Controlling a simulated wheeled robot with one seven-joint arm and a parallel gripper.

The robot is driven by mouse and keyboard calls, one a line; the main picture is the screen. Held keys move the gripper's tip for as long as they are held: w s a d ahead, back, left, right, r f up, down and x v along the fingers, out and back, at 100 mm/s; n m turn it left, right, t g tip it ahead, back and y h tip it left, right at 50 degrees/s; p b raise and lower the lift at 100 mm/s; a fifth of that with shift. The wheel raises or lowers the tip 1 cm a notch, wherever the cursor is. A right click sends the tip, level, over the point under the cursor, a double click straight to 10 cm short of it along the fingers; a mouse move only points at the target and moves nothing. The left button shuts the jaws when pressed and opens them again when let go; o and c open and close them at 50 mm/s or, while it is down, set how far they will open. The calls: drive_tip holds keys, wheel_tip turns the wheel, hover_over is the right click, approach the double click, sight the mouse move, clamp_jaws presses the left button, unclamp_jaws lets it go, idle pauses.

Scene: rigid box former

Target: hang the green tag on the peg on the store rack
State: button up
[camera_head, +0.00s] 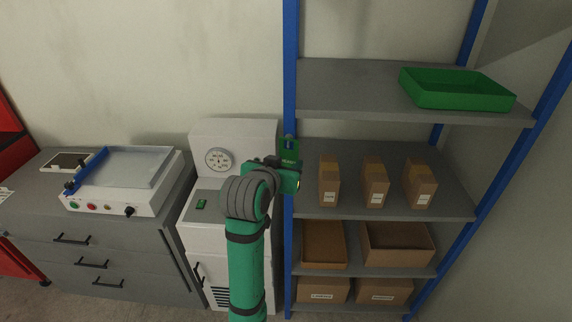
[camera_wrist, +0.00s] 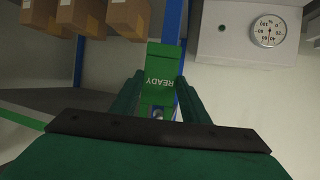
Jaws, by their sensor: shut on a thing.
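The green tag (camera_wrist: 162,75) has white READY lettering, upside down in the wrist view. My gripper (camera_wrist: 158,95) is shut on the tag, with a finger on each side. A small grey round spot (camera_wrist: 158,113) shows by the tag's end; it may be the peg, but I cannot tell. I cannot tell whether the tag touches the post or peg.
The store rack's shelves hold a green tray (camera_head: 457,101), several small cartons (camera_head: 375,190) and open brown boxes (camera_head: 398,247). Left of the rack is a white machine (camera_head: 240,135) with a dial. A grey cabinet (camera_head: 130,225) with a white device (camera_head: 125,185) stands further left.

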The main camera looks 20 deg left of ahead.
drive_tip(key=o, duration=1.1)
drive_tip(key=v, duration=1.1)
drive_tip(key=d+f+n+t, duration=0.1)
drive_tip(key=d+f, duration=0.2)
drive_tip(key=f, duration=0.5)
drive_tip(key=d+f+n, duration=0.1)
drive_tip(key=d+f, duration=0.3)
drive_tip(key=f, duration=0.4)
drive_tip(key=s+d+f+n, duration=0.1)
drive_tip(key=s+d+f, duration=0.25)
drive_tip(key=f, duration=0.25)
drive_tip(key=s+d+f, duration=0.2)
drive_tip(key=s+f, duration=0.2)
drive_tip(key=f, duration=0.2)
drive_tip(key=s+d+f+y, duration=0.1)
drive_tip(key=s+d+f, duration=0.2)
drive_tip(key=s, duration=0.4)
drive_tip(key=s+d+f, duration=0.2)
drive_tip(key=s+f, duration=0.1)
drive_tip(key=s, duration=0.5)
drive_tip(key=s+d+r+m+t+h, duration=0.1)
drive_tip(key=s+d+r+m, duration=0.1)
drive_tip(key=s, duration=1.2)
drive_tip(key=shift+s+d+m, duration=0.3)
drive_tip(key=shift+d+m, duration=0.25)
drive_tip(key=shift+m, duration=0.05)
